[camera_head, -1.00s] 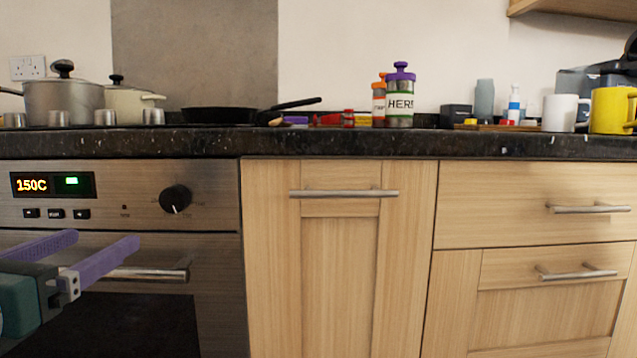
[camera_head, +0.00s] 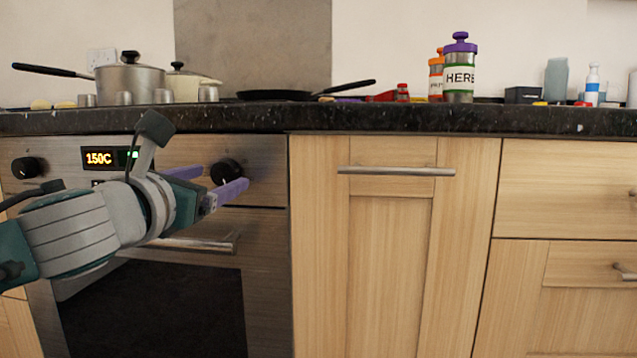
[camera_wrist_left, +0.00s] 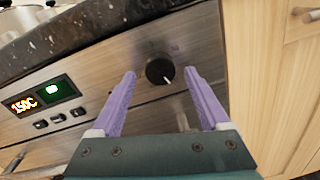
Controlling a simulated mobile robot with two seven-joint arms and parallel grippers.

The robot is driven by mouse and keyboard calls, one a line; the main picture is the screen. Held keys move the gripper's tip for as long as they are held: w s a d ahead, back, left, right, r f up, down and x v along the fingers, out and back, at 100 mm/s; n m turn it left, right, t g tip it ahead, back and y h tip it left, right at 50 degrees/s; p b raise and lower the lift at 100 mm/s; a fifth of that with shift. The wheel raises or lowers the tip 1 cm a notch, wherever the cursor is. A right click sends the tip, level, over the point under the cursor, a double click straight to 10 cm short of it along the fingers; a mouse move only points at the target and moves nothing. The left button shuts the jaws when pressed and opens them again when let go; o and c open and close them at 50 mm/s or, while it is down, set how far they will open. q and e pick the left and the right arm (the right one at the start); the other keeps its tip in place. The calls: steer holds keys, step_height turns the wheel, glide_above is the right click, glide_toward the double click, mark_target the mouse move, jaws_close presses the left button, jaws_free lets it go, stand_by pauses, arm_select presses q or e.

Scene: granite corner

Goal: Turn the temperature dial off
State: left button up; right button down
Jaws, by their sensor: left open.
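The oven's right-hand dial (camera_head: 226,171) is a round black knob on the steel control panel, with a small white pointer mark. The dial also shows in the left wrist view (camera_wrist_left: 159,70), with its pointer toward the lower right. My left gripper (camera_head: 217,180) is open in front of the panel, its purple fingers to either side of the dial in the picture. In the left wrist view its fingertips (camera_wrist_left: 160,73) flank the dial with gaps on both sides. The display (camera_head: 110,158) reads 150C, partly covered by my left arm. My right gripper is not in view.
A second black knob (camera_head: 28,168) is at the panel's left end. The oven door handle (camera_head: 205,243) runs below the gripper. The dark countertop edge (camera_head: 330,119) overhangs above, with pots, a pan (camera_head: 275,95) and jars on it. Wooden cupboards stand to the right.

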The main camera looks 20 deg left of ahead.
arm_select(q)
steer(key=shift+w, duration=0.2)
jaws_close()
stand_by(0.6)
